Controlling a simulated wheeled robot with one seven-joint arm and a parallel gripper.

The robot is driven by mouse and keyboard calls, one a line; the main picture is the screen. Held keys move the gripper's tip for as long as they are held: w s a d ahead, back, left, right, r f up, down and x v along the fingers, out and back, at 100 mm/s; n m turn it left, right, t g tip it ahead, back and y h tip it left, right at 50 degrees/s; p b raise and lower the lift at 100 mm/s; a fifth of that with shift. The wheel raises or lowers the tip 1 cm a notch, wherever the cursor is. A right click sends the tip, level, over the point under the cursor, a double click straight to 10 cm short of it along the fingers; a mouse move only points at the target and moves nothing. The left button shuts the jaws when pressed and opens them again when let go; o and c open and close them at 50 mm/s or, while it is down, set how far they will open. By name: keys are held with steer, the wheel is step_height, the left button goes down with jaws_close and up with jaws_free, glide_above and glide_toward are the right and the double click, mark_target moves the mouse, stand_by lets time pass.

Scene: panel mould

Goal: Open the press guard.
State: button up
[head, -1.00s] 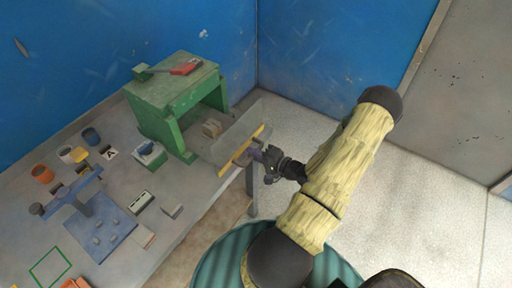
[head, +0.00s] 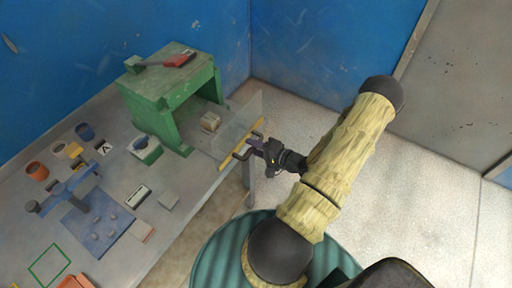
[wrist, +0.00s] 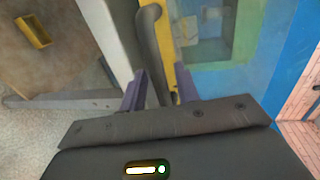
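The press guard (head: 238,122) is a clear panel with a yellow edge strip (head: 258,127), standing out in front of the green press (head: 167,92). A dark bar handle (head: 237,156) is fixed along the yellow strip. In the wrist view the handle (wrist: 149,32) runs down between the two purple fingers of my gripper (wrist: 160,85), with the yellow strip (wrist: 186,86) just to its right. The fingers stand apart with narrow gaps beside the bar, so my gripper (head: 256,147) looks open around the handle. Whether either finger touches it is hard to tell.
A tan block (head: 210,121) lies inside the press opening. The grey bench (head: 185,180) holds cups, small boxes and a blue fixture (head: 100,222) to the left. A red-handled tool (head: 180,60) lies on the press. Pale floor (head: 400,190) is free at the right.

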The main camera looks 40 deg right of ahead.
steer(key=b+v, duration=0.3)
steer(key=v, duration=1.4)
steer(key=shift+s, duration=0.15)
steer(key=shift+d, duration=0.1)
